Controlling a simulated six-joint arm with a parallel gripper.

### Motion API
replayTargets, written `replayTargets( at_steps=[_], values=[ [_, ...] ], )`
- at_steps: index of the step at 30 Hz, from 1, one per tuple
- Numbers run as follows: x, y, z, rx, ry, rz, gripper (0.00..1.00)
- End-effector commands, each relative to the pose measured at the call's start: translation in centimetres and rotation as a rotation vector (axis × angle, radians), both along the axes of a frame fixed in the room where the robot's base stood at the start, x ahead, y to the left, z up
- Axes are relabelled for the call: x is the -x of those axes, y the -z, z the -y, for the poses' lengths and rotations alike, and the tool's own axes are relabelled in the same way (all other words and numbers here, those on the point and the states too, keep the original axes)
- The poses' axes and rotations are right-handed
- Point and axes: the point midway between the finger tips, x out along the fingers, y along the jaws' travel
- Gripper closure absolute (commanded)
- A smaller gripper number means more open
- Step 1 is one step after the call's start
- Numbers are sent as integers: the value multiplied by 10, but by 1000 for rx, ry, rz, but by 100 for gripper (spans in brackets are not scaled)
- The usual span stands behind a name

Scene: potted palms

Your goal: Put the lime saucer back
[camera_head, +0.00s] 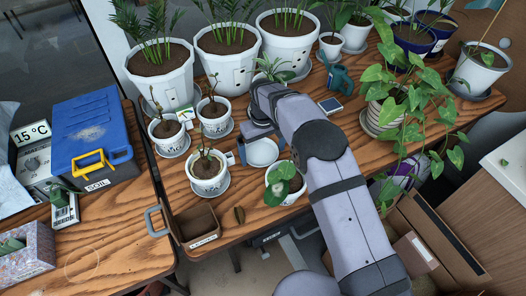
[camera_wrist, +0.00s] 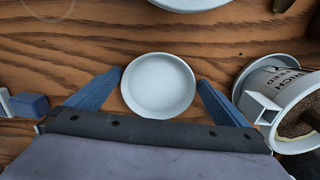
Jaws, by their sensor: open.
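A small, round, pale white saucer (camera_wrist: 158,86) lies empty on the wooden table, and it also shows in the head view (camera_head: 262,153). It looks pale rather than lime green, and I see no lime-coloured saucer. My gripper (camera_wrist: 161,77) is open, with one blue finger on each side of the saucer. Small gaps show between the fingers and its rim, so they do not appear to touch it. In the head view my gripper (camera_head: 262,143) reaches down over the saucer, and its body hides part of the table behind.
A white labelled pot (camera_wrist: 272,92) stands close to the right finger in the wrist view. In the head view, a labelled pot (camera_head: 208,185) stands left of the saucer and a leafy pot (camera_head: 279,196) stands in front. Large palm pots (camera_head: 228,68) line the back.

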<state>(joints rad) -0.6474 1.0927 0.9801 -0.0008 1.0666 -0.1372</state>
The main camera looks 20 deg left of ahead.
Motion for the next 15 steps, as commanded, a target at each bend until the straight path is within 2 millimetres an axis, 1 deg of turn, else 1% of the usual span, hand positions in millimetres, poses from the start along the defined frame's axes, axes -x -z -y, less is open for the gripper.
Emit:
replayTargets(
  at_steps=[5, 15],
  values=[
    [-1, -23, -1, -2, 0, 4, 0],
    [-1, -83, -1, -2, 0, 4, 0]
  ],
)
